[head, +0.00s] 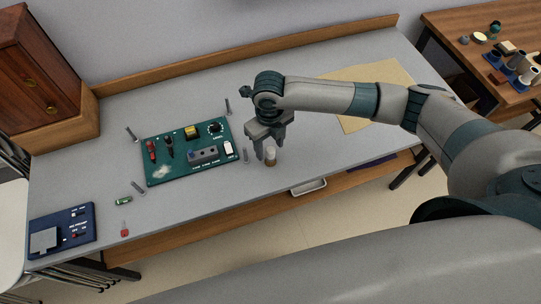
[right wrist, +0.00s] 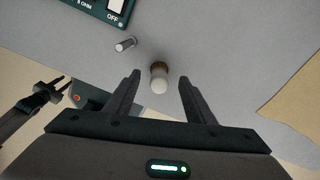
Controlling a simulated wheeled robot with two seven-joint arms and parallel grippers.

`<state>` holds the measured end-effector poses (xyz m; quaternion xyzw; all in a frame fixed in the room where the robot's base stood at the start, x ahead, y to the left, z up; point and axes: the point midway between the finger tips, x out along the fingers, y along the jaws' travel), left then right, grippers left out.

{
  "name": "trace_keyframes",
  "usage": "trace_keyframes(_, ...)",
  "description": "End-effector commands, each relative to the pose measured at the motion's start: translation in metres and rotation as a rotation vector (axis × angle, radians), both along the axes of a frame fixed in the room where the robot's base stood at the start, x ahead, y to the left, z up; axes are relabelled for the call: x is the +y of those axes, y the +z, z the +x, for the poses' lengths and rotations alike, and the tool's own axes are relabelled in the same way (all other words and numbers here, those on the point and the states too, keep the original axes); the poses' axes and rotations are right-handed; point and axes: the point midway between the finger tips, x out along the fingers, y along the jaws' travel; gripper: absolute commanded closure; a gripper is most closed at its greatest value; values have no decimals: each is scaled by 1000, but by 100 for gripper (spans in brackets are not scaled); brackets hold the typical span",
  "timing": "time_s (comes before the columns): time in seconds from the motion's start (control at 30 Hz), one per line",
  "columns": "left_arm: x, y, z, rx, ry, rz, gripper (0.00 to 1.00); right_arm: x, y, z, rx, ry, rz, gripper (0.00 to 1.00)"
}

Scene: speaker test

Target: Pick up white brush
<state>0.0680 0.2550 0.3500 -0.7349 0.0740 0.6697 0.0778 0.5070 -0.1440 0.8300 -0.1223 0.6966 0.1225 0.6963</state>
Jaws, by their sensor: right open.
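A small object with a white rounded top and a brown band, which looks like the white brush (head: 270,158), stands on the grey bench just right of the green circuit board, near the front edge. In the right wrist view the brush (right wrist: 159,78) sits between and slightly beyond my fingertips, apart from both fingers. My right gripper (head: 269,151) points down over it, open and empty; its two fingers show in the right wrist view (right wrist: 157,85). The lower part of the brush is partly hidden from above. My left gripper is not seen in the head view.
The green circuit board (head: 187,174) lies left of my right gripper, with metal pegs around it. A blue switch box (head: 77,234) stands at the bench's left end. A tan sheet (head: 385,78) lies behind my right arm. A dark pronged shape (right wrist: 40,98) shows in the right wrist view.

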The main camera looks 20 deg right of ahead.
Motion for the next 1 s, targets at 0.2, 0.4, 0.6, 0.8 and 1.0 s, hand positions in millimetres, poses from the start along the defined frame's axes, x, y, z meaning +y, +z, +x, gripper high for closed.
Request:
trace_keyframes(0.2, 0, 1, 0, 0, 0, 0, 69, 0, -1, 0, 1, 0, 0, 51)
trace_keyframes(0.4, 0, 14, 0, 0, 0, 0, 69, 0, -15, -4, 4, -1, 0, 51)
trace_keyframes(0.6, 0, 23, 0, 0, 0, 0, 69, -1, -41, -5, 2, -2, -1, 51)
trace_keyframes(0.8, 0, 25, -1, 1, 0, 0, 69, -1, -52, -5, -1, 1, -1, 51)
trace_keyframes(1.0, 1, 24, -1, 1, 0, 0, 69, -1, -52, -4, -1, 1, -1, 51)
